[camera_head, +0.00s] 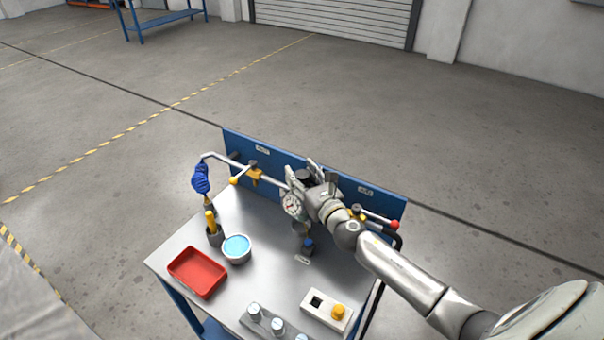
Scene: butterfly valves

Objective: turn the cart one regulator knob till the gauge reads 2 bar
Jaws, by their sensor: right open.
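The cart (262,272) has a steel top and a blue back panel (378,198) with a pipe along it. The white round gauge (291,205) faces me on the pipe line; its reading is too small to tell. A dark round knob (303,175) shows just above the gauge, beside the fingers of my right gripper (320,175). The right gripper is open, with its fingers around or beside the knob; I cannot tell whether they touch it. The gripper and arm hide part of the pipe and regulator. My left gripper is not in view.
Yellow valves (255,175) sit on the pipe.

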